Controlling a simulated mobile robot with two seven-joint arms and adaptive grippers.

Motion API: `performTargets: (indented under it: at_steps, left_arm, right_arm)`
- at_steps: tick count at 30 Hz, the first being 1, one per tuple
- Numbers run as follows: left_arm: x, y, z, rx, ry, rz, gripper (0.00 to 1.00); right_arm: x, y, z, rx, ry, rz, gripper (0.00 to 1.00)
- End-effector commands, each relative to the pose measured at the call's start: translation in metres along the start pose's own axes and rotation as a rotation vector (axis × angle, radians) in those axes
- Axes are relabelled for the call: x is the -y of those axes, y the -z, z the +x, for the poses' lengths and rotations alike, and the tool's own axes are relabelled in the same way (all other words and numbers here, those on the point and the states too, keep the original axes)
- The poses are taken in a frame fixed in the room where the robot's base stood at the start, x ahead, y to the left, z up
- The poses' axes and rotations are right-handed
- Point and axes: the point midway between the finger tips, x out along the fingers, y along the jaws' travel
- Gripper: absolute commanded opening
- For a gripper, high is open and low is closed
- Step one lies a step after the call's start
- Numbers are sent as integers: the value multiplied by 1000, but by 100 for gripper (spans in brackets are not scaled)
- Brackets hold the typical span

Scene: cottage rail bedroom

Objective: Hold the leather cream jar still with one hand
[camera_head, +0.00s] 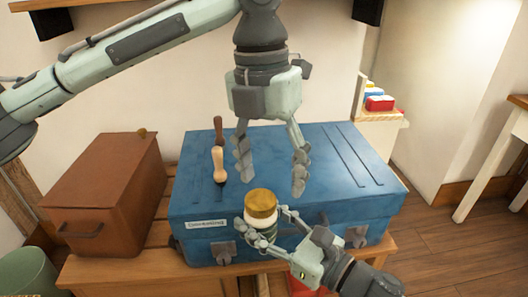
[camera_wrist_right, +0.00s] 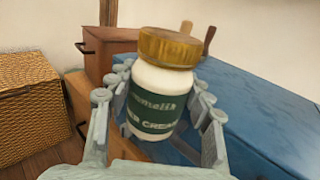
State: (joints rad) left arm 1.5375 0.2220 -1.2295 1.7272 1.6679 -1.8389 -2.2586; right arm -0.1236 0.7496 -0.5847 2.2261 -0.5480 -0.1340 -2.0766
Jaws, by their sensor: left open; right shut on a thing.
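The leather cream jar (camera_head: 261,208), with a gold-brown lid, white body and dark green label, is upright at the front edge of the blue trunk (camera_head: 330,175). My right gripper (camera_head: 264,234) is shut on it, its fingers around the body below the lid. In the right wrist view the jar (camera_wrist_right: 160,90) stands between the two fingers, its lid clear above them. My left gripper (camera_head: 271,172) is open and empty, pointing down over the trunk just above and behind the jar. The jar's lower part is partly hidden by the right fingers.
Two tools, one light-handled (camera_head: 218,165) and one dark-handled (camera_head: 218,130), are on the trunk's left part. A brown box (camera_head: 105,185) stands left of the trunk on a wooden bench (camera_head: 140,272). A shelf with small red and blue boxes (camera_head: 380,103) is behind right. The trunk's right top is clear.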

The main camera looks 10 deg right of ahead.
Motion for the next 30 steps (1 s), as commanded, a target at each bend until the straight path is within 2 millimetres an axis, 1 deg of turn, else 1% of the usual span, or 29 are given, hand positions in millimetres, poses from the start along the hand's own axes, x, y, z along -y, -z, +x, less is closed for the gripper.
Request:
performTargets:
  at_steps: [1, 4, 8, 11, 18, 21, 25, 30]
  left_arm:
    - [-7, -7, -6, 6, -39, 42, 64]
    - [-15, -14, -13, 7, -85, 107, 64]
    - [-21, -18, -13, 5, -109, 144, 64]
    - [-23, -18, -3, 4, -111, 148, 64]
    - [-27, -18, 34, 5, -109, 146, 64]
    - [-28, -19, 48, 5, -109, 145, 64]
    - [-29, -19, 59, 6, -109, 145, 64]
    - [-30, -19, 63, 7, -108, 145, 64]
  right_arm:
    - [0, -1, 0, 2, -1, -1, 0]
    - [0, -1, 0, 2, -1, -1, 0]
    - [0, -1, 0, 2, -1, -1, 0]
    - [0, -1, 0, 2, -1, -1, 0]
    - [0, -1, 0, 2, -1, -1, 0]
    - [0, -1, 0, 3, -1, -1, 0]
    - [0, -1, 0, 2, -1, -1, 0]
    - [0, -1, 0, 2, -1, -1, 0]
